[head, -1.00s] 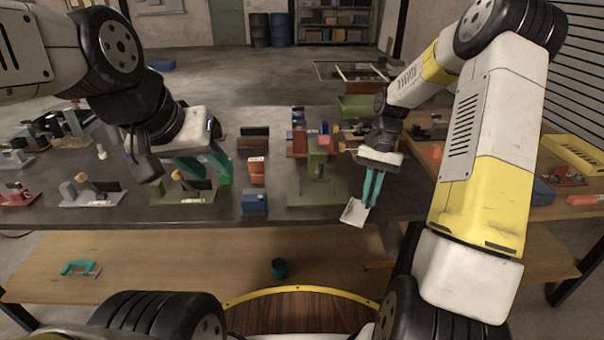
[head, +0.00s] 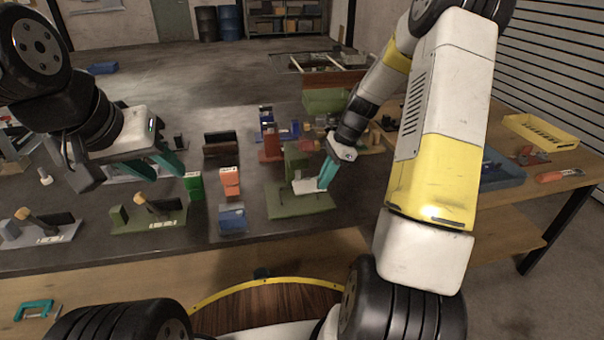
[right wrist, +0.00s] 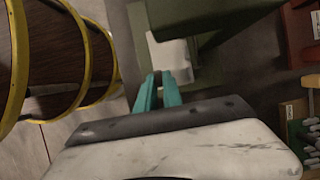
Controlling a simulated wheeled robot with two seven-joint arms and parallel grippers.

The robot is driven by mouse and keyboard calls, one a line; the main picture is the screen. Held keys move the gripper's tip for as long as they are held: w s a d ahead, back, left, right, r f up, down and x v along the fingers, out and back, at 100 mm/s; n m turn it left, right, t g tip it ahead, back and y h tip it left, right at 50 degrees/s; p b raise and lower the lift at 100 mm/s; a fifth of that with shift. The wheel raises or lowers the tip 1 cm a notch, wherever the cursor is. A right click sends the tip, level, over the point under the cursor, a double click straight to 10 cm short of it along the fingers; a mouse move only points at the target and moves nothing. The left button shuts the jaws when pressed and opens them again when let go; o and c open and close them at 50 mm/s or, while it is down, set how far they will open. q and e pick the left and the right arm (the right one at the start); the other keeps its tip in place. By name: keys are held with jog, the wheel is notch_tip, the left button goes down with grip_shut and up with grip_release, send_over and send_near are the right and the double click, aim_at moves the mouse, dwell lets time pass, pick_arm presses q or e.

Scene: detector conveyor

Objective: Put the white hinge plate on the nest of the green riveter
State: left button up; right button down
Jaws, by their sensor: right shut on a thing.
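The white hinge plate (head: 304,186) is at the green riveter (head: 302,204), above its base and close to its upright. My right gripper (head: 326,178) is shut on the plate's right end, just right of the riveter. In the right wrist view the plate (right wrist: 174,60) reaches from the teal fingertips (right wrist: 158,90) to beneath the riveter's green head (right wrist: 205,18). The nest is hidden, and I cannot tell whether the plate touches it. My left gripper (head: 158,165) hangs empty over the left of the table, its teal fingers apart.
A blue block (head: 231,219), an orange block (head: 229,181) and a green block (head: 194,186) stand left of the riveter. A red press (head: 270,147) is behind it. A toggle clamp fixture (head: 150,215) is farther left. A blue tray (head: 500,170) lies at right.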

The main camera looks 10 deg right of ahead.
aim_at(313, 185)
jog(key=shift+w+a+f, duration=0.1)
jog(key=shift+w+a, duration=0.25)
jog(key=shift+a, duration=0.4)
jog(key=shift+w+a+f, duration=0.1)
jog(key=shift+w+a, duration=0.2)
jog(key=shift+a, duration=0.4)
jog(key=shift+w+a+f, duration=0.1)
jog(key=shift+a+f, duration=0.05)
jog(key=shift+f, duration=1.55)
jog(key=shift+f, duration=0.1)
jog(key=c, duration=1.5)
grip_release()
jog(key=v, duration=1.2)
